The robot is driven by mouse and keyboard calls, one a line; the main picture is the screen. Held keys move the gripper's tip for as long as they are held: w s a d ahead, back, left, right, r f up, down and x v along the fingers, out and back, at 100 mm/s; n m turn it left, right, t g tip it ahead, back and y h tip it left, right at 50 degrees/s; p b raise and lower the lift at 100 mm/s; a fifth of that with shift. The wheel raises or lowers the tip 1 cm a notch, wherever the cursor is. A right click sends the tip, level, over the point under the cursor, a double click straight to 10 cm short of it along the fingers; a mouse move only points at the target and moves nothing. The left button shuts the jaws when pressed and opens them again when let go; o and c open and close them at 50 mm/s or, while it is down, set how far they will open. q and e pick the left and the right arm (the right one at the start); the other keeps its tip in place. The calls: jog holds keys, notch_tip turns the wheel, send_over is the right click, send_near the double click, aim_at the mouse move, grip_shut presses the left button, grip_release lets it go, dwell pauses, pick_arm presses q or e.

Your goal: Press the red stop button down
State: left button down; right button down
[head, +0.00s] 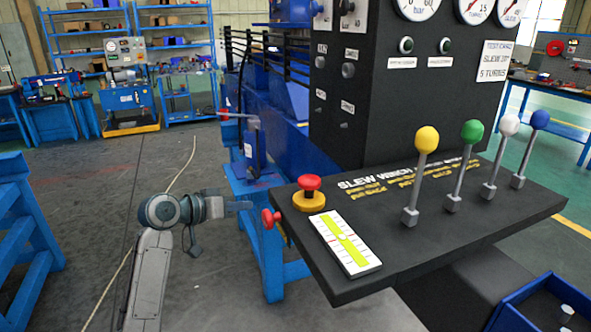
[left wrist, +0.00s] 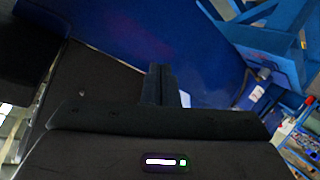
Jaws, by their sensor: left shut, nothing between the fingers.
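The red stop button (head: 310,183) has a red mushroom head on a yellow base and stands upright at the left end of the black console top (head: 420,240). My left gripper (head: 250,206) is to the left of the button, beyond the console's left edge and apart from the button. Its fingers are together and empty; they also show in the left wrist view (left wrist: 160,85). The button cannot be made out in the left wrist view. My right gripper is not in view.
A second red knob (head: 270,218) sticks out from the console's left side, close to my left gripper. Levers with yellow (head: 427,139), green (head: 472,131), white and blue knobs stand to the right. A level gauge (head: 346,243) lies in front of the button. Blue machinery (head: 255,145) is behind.

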pick_arm(q)
jog(key=s+d+r+m+g+h, duration=0.1)
jog(key=s+r+m, duration=0.3)
jog(key=s+r, duration=0.4)
jog(key=s+d+r+m+g+h, duration=0.2)
jog(key=s+d+r+m, duration=0.2)
jog(key=s+r, duration=0.4)
notch_tip(320, 180, up, 7)
jog(key=shift+s+r+m+p, duration=0.15)
jog(key=shift+s+m+p, duration=0.2)
jog(key=shift+m, duration=0.35)
jog(key=p, duration=0.3)
send_over(309, 182)
jog(key=a, duration=0.3)
notch_tip(309, 182, down, 2)
jog(key=f, duration=0.2)
jog(key=f+p, duration=0.1)
jog(key=shift+w+d+f, duration=0.2)
jog(key=shift+d+f, duration=0.1)
jog(key=shift+d, duration=0.05)
jog(key=shift+f, duration=0.45)
